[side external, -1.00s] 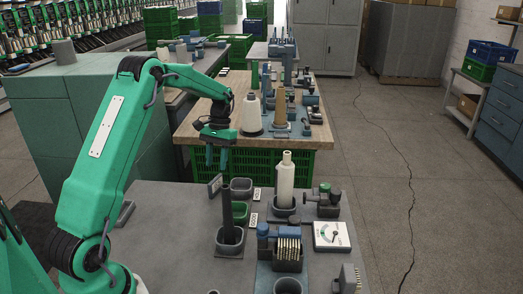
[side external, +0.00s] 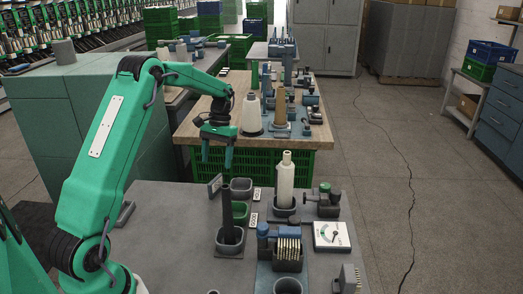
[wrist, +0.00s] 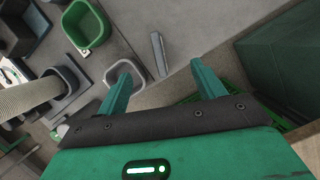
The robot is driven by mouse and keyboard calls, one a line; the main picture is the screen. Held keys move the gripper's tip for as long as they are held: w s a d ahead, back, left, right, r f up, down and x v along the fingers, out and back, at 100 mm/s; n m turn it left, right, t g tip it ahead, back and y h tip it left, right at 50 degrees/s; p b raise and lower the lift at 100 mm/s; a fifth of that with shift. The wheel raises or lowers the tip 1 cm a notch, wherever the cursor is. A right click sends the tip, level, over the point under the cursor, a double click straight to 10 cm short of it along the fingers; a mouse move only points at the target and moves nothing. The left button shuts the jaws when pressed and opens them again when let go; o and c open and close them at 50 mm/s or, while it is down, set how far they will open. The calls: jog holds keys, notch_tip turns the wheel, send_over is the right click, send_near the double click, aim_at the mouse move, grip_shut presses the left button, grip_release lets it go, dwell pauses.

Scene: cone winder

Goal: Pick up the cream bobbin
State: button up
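The cream bobbin (side external: 286,176) stands upright in a dark grey cup (side external: 285,209) on the near grey bench in the side view. A ribbed cream cylinder that looks like it shows at the left edge of the wrist view (wrist: 32,99), its end at a grey cup. My gripper (side external: 216,164) hangs in the air left of and behind the bobbin, fingers pointing down, not touching it. In the wrist view my gripper (wrist: 161,67) has its fingers spread with nothing between them.
A white cone (side external: 252,115) stands on the wooden table behind. The bench's left part is clear.

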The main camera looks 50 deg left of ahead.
notch_tip(320, 180, up, 16)
jog(key=m+t+y, duration=0.2)
jog(key=m+t, duration=0.1)
jog(key=m, duration=0.6)
send_over(288, 152)
jog(key=shift+s+a+r, duration=0.1)
jog(key=shift+a+r, duration=0.05)
jog(key=shift+a, duration=0.25)
jog(key=shift+d, duration=0.6)
jog(key=f, duration=0.4)
jog(key=shift+a, duration=0.2)
jog(key=shift+f, duration=1.85)
jog(key=shift+f, duration=0.1)
jog(key=shift+f, duration=2.5)
